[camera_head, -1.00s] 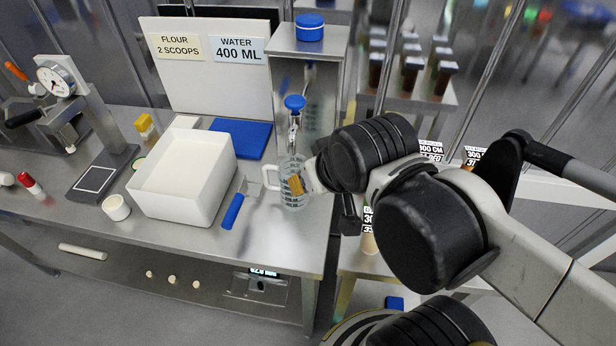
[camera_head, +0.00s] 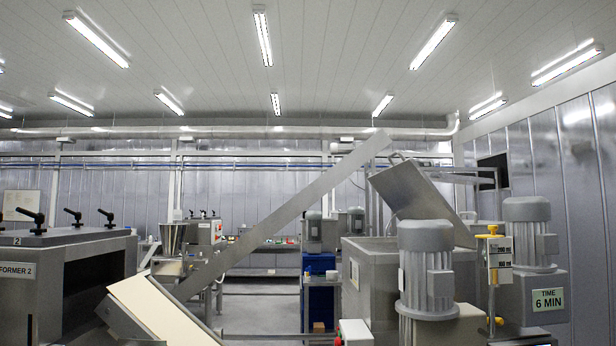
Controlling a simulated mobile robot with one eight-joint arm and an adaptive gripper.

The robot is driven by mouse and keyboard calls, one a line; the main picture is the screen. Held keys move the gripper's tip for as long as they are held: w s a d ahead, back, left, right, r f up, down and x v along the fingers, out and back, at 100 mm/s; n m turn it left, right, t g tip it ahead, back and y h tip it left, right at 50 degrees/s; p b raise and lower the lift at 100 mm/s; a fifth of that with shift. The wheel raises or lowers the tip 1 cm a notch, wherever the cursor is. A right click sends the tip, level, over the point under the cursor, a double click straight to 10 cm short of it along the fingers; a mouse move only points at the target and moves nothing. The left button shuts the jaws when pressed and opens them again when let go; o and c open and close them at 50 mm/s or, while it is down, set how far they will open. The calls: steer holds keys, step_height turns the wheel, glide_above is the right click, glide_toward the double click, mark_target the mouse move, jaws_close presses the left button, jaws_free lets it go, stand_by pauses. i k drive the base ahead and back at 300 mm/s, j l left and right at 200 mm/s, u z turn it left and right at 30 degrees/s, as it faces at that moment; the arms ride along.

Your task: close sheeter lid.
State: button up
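No machine in the head view is labelled as the sheeter, so I cannot tell for sure which lid is the sheeter's. A flat metal panel (camera_head: 424,203) stands tilted up over a steel housing (camera_head: 372,262) right of centre and looks like a raised lid. Its hinge and the housing's opening are not clear. A cream-coloured sheet or belt (camera_head: 162,312) slopes at the lower left of centre, below a long inclined metal beam (camera_head: 285,208). My gripper and arm are not in view.
A machine marked FORMER 2 (camera_head: 62,275) stands at the left. A blue cabinet (camera_head: 319,290) is near centre. Open floor (camera_head: 262,305) shows left of it.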

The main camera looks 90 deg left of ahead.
mark_target(404, 187)
steer(key=j+u, duration=0.45)
steer(key=i+j+u, duration=0.15)
steer(key=j+u, duration=0.3)
steer(key=i+j+u, duration=0.2)
steer(key=u, duration=0.25)
steer(key=i+j+u, duration=0.2)
steer(key=u, duration=0.25)
steer(key=i+j+u, duration=0.25)
steer(key=u, duration=0.2)
steer(key=i+j+u, duration=0.15)
steer(key=i+u, duration=0.15)
steer(key=u, duration=0.15)
